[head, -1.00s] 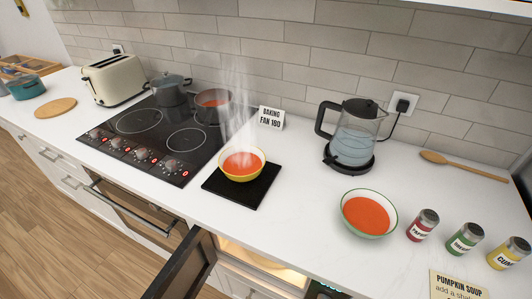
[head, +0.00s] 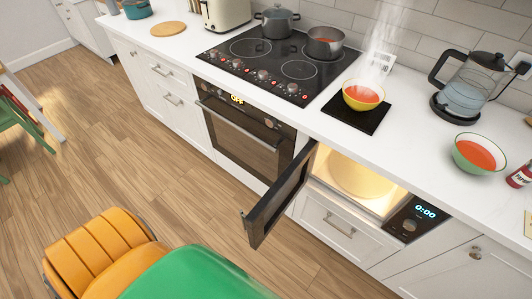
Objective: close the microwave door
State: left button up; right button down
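The microwave (head: 410,226) is built in under the counter, with a lit, warm yellow inside and a display reading 0:00. Its dark door (head: 280,196) stands wide open, swung out to the left over the floor. The part of the cavity that shows holds only a pale round plate (head: 362,178). Neither of my grippers is in the head view.
The white counter (head: 415,150) above carries a steaming yellow bowl (head: 364,94) on a black mat, a second bowl (head: 480,153), a kettle (head: 466,88) and a hob. An oven (head: 240,130) is left of the door.

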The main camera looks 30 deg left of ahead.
aim_at(258, 224)
jog(key=j+z, duration=0.2)
jog(key=j, duration=0.35)
jog(key=k+j+z, duration=0.2)
jog(key=j, duration=0.35)
jog(key=j+z, duration=0.15)
jog(key=j, duration=0.4)
jog(key=k+j+z, duration=0.1)
jog(key=j, duration=0.2)
jog(key=k, duration=0.3)
